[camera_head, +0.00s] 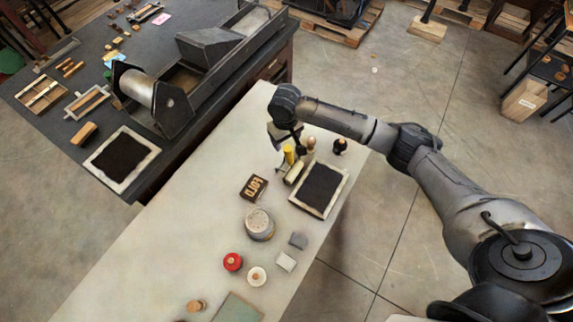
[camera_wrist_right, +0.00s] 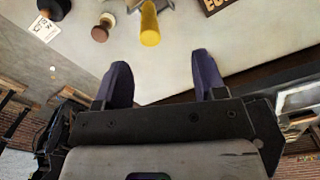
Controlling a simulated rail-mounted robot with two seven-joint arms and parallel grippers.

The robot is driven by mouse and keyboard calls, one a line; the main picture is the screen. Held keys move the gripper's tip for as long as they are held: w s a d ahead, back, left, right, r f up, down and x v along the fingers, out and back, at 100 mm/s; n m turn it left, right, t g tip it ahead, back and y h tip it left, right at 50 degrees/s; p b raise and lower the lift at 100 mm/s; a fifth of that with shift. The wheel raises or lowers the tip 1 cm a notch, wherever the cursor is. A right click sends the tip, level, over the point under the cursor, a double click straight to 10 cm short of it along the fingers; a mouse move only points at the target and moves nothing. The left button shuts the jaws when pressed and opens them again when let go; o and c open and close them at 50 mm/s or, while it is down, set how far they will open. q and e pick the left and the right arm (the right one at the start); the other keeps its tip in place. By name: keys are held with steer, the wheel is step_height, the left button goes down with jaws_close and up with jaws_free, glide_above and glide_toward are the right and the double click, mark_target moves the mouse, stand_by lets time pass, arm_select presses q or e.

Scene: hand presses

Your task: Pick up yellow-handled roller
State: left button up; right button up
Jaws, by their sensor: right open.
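The yellow-handled roller (camera_head: 288,154) is on the pale table, by the left edge of a dark framed pad. Its yellow handle points toward my right gripper (camera_head: 296,147) in the head view. In the right wrist view, the yellow handle (camera_wrist_right: 150,28) is near the top, ahead of and between the two purple fingers of my right gripper (camera_wrist_right: 160,65). The fingers are apart with nothing between them, and they do not touch the handle. The roller's far end is cut off in the wrist view. My left gripper is not in view.
A wooden-handled tool (camera_head: 311,143) and a black knob (camera_head: 340,146) stand close right of the roller. The dark pad (camera_head: 320,188) and a type block (camera_head: 254,188) lie nearby. A round tin (camera_head: 260,224) stands nearer. A press (camera_head: 150,95) occupies the dark table at left.

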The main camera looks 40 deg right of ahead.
mark_target(288, 153)
steer(key=shift+w+d, duration=0.35)
steer(key=shift+d, duration=0.25)
steer(key=shift+w+d+m, duration=0.1)
steer(key=shift+d+m, duration=0.15)
steer(key=shift+m, duration=0.05)
steer(key=f, duration=1.3)
steer(key=shift+w+d+f, duration=0.1)
steer(key=shift+w+d, duration=0.15)
steer(key=shift+w, duration=0.05)
steer(key=shift+c, duration=0.4)
steer(key=c, duration=0.7)
steer(key=shift+c, duration=0.8)
